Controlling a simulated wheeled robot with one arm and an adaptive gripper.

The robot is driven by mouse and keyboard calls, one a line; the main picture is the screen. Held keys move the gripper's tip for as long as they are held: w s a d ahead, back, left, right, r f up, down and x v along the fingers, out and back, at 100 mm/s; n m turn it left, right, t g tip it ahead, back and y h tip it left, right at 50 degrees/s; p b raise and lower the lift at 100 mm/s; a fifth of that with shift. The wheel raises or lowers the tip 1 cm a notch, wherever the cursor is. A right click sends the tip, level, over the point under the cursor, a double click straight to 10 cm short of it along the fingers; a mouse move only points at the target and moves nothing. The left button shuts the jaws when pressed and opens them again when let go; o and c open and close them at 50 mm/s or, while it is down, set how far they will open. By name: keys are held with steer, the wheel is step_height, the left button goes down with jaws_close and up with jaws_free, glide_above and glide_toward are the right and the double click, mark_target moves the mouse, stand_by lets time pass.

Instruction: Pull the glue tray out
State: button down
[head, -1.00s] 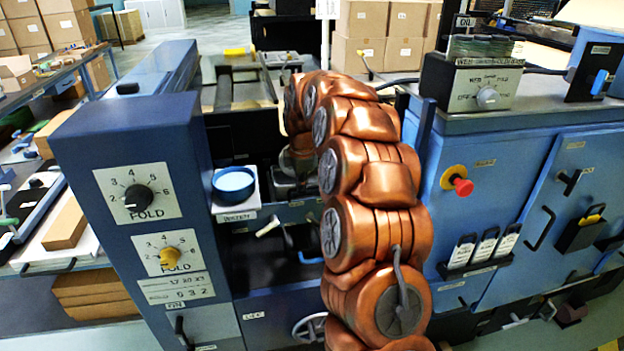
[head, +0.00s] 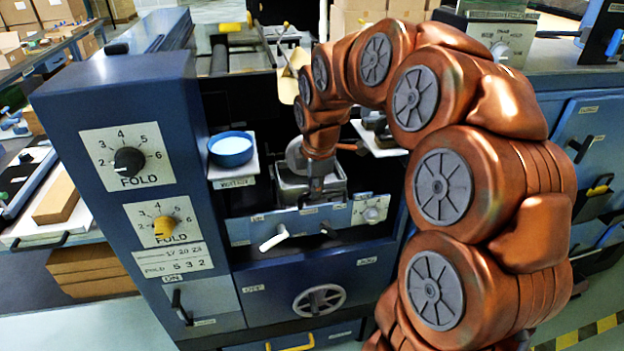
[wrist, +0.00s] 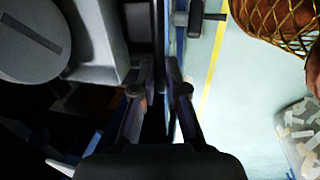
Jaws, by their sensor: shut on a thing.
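The glue tray seems to be the grey metal tray (head: 291,187) behind a blue front panel (head: 290,222) in the folding machine's opening; its label is too small to read. My gripper (head: 318,196) points down at the tray's front edge. In the wrist view, my gripper (wrist: 158,90) has its two fingers on either side of a thin upright plate (wrist: 160,45), apparently the tray's front, and is shut on it. The grey tray body (wrist: 98,40) lies left of the fingers. The exact contact is dark and partly hidden.
A white lever (head: 273,238) and a dial (head: 372,214) sit on the front panel. A blue cup (head: 231,150) stands on a small shelf at left. A handwheel (head: 319,299) is below.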

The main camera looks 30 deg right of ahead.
steer(key=shift+s+a, duration=0.2)
steer(key=shift+s, duration=0.4)
steer(key=shift+s+a, duration=0.15)
steer(key=shift+s, duration=0.45)
steer(key=c, duration=1.2)
jaws_free()
steer(key=shift+r, duration=0.1)
step_height(320, 180, up, 12)
steer(key=s, duration=0.2)
steer(key=shift+a+f, duration=0.2)
steer(key=shift+a, duration=0.05)
steer(key=shift+s, duration=0.2)
steer(key=s+a+f+m+g+p, duration=0.1)
steer(key=s+a+f+m+p, duration=0.1)
steer(key=s+m, duration=0.3)
steer(key=s+a+f+m+g+p, duration=0.1)
steer(key=s+a+f+m+p, duration=0.1)
steer(key=s, duration=1)
steer(key=s+a+f+m+g+p, duration=0.2)
steer(key=s+a+f+m, duration=0.2)
steer(key=s+m, duration=0.4)
steer(key=shift+s+a+f+y, duration=0.25)
steer(key=shift+s+a+y, duration=0.05)
steer(key=shift+s+a, duration=0.35)
